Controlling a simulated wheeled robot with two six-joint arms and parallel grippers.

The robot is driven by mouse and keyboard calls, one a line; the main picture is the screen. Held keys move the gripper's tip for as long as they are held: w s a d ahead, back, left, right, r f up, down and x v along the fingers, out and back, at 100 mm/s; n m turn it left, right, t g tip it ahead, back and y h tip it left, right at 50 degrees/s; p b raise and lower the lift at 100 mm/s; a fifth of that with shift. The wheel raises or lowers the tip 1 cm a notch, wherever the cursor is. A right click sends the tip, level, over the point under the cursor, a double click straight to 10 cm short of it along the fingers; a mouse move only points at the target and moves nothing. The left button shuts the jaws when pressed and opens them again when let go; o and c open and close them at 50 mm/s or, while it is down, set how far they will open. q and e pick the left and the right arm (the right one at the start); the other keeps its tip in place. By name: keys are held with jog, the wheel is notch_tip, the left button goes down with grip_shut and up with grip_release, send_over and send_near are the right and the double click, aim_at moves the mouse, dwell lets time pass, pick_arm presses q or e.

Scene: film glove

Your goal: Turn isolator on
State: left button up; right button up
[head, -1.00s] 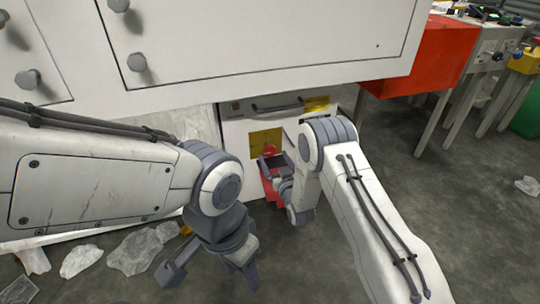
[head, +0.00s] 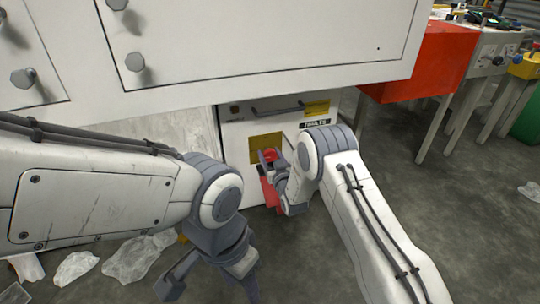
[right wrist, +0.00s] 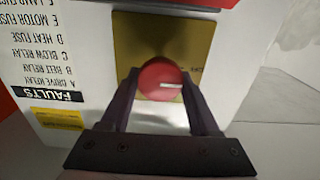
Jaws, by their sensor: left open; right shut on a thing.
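The isolator is a red round knob (right wrist: 160,80) with a white mark, on a yellow plate (right wrist: 190,38) on the front of a white box. In the head view the knob (head: 270,155) is partly hidden by my right gripper (head: 272,162). In the right wrist view my right gripper (right wrist: 160,88) has its two fingers on either side of the knob, shut on it. The white mark points to the right in that view. Lettering beside the knob is too small to read fully. My left gripper (head: 208,285) is open and empty above the floor.
The white box (head: 235,135) has a grey handle (head: 277,108) and a faults label (head: 314,125). It stands beneath a large white cabinet (head: 260,40). Crumpled clear film (head: 135,258) lies on the floor at left. A red box (head: 425,62) stands at right; the floor there is mostly open.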

jog(key=shift+m, duration=0.3)
jog(key=m+p, duration=0.1)
jog(key=m, duration=0.2)
jog(key=shift+d+m, duration=0.1)
jog(key=shift+m, duration=0.2)
jog(key=m+p, duration=0.1)
jog(key=m, duration=0.3)
jog(key=shift+d+m+p, duration=0.1)
jog(key=shift+m+p, duration=0.2)
jog(key=shift+p, duration=0.1)
jog(key=m+p, duration=0.1)
jog(key=m, duration=0.3)
jog(key=shift+f, duration=0.15)
jog(key=shift+f+m+p, duration=0.15)
jog(key=shift+m+p, duration=0.3)
jog(key=shift+m, duration=2.05)
jog(key=o, duration=1.3)
jog(key=shift+o, duration=0.2)
